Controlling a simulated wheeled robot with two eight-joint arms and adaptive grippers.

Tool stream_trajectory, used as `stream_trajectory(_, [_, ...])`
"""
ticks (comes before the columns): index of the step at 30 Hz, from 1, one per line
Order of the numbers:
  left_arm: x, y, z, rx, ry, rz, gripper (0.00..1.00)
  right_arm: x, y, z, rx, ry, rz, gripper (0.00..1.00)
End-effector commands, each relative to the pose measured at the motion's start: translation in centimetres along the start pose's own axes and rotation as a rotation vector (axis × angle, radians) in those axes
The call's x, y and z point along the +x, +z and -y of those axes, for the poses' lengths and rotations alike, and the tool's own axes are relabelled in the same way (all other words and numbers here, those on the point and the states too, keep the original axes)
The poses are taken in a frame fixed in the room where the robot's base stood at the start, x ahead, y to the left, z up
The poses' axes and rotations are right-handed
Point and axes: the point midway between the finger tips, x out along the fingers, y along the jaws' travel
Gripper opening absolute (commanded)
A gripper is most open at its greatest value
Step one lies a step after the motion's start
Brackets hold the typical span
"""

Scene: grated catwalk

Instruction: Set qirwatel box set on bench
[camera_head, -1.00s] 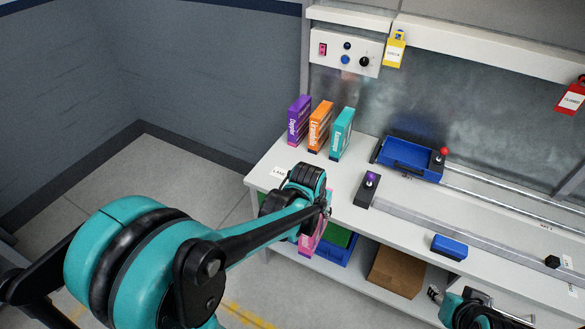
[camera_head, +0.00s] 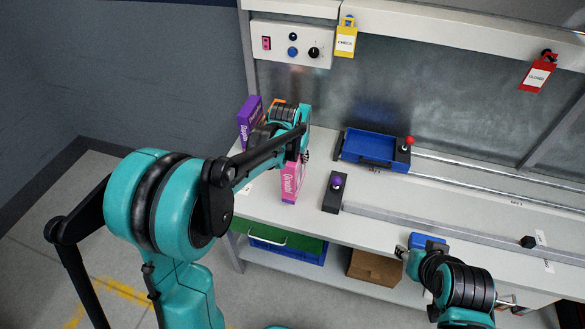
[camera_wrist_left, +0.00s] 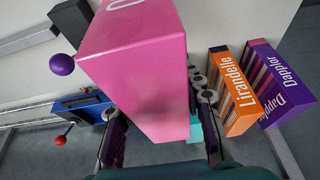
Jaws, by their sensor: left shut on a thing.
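The pink qirwatel box (camera_head: 291,182) is upright at the bench's front left part in the head view, just in front of the row of boxes. It fills the middle of the left wrist view (camera_wrist_left: 140,65). My left gripper (camera_wrist_left: 160,122) is shut on it, one finger on each side. I cannot tell whether its base touches the bench (camera_head: 262,203). My right gripper (camera_head: 402,252) is low by the front edge near a blue block (camera_head: 428,241); its fingers are too small to read.
A purple-knobbed lever (camera_head: 333,195) is right of the pink box. A blue tray (camera_head: 370,150) lies farther back.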

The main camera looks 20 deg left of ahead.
Motion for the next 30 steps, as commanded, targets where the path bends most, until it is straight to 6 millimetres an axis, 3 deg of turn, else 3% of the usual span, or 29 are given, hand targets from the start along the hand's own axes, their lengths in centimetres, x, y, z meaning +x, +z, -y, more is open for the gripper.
stream_trajectory(9, [3.5,1.4,0.0,0.0,0.0,-0.001,0.0,1.1,0.8,0.0,0.0,0.0,0.0,0.4])
stream_trajectory(20, [3.8,1.6,0.0,0.0,0.0,-0.001,0.0,1.3,0.9,0.0,0.0,0.0,0.0,0.4])
stream_trajectory(21, [3.9,1.6,0.0,0.0,0.0,0.0,0.4,1.3,0.9,0.0,0.0,0.0,0.0,0.4])
stream_trajectory(23, [3.8,1.6,0.0,0.0,0.0,0.0,0.56,1.2,0.8,0.0,0.0,0.0,0.0,0.4])
stream_trajectory(30, [3.8,1.6,0.0,0.0,0.0,0.0,0.59,1.2,0.8,0.0,0.0,0.0,0.0,0.4])
